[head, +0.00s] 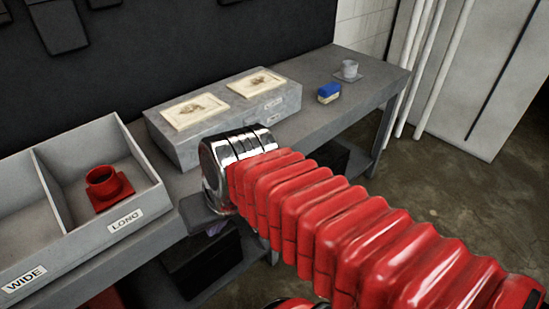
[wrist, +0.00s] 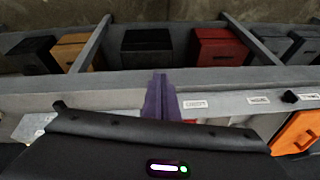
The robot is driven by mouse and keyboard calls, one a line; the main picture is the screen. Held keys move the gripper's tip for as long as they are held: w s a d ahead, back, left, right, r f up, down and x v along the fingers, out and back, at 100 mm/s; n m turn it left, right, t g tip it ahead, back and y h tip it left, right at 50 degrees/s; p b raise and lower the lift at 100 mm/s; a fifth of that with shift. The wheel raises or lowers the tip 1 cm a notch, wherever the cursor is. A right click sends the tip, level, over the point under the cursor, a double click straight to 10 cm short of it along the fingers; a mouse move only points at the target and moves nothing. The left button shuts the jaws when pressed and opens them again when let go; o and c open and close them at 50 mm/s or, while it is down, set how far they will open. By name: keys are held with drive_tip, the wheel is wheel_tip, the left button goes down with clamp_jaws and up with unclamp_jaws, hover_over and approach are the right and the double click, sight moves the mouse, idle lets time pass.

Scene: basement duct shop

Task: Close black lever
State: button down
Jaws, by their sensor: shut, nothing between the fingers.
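My gripper (wrist: 160,97) shows in the wrist view as two purple fingers pressed together, with nothing between them. They point toward the grey bench front. In the head view only a small purple bit of it (head: 216,228) shows below the dark wrist, in front of the bench edge. A small black knob (wrist: 290,97) sits between white labels at the right of the wrist view, apart from my fingers. It may be the black lever, but it is too small to tell its position. No lever is clearly seen in the head view, where my arm hides part of the bench.
A grey bin (head: 88,240) labelled WIDE and LONG holds a red part (head: 104,186). A grey box (head: 205,140) bears two pictures. An orange object (wrist: 297,132) is at right.

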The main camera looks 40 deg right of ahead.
drive_tip(key=w+d+f+m+t+y, duration=0.2)
drive_tip(key=w+d+f+m+y, duration=0.3)
drive_tip(key=m, duration=0.4)
drive_tip(key=w+d+f+m+t+y, duration=0.1)
drive_tip(key=w+d+f+m+y, duration=0.25)
drive_tip(key=w+m, duration=0.4)
drive_tip(key=d+f+m+t+h, duration=0.2)
drive_tip(key=d+m+t+h, duration=0.1)
drive_tip(key=d+m, duration=0.3)
drive_tip(key=s+d+f+m+t+h, duration=0.1)
drive_tip(key=d+m, duration=0.4)
drive_tip(key=d, duration=0.6)
drive_tip(key=s+d+f+m+t+h, duration=0.1)
drive_tip(key=d+f+m+t+h, duration=0.3)
drive_tip(key=d, duration=0.5)
drive_tip(key=m+t+h, duration=0.1)
drive_tip(key=m, duration=0.1)
drive_tip(key=shift+m, duration=0.35)
drive_tip(key=shift+w, duration=0.1)
drive_tip(key=w+f, duration=0.1)
drive_tip(key=w, duration=0.8)
drive_tip(key=shift+w+a, duration=0.2)
drive_tip(key=shift+w, duration=0.2)
drive_tip(key=shift+f, duration=0.1)
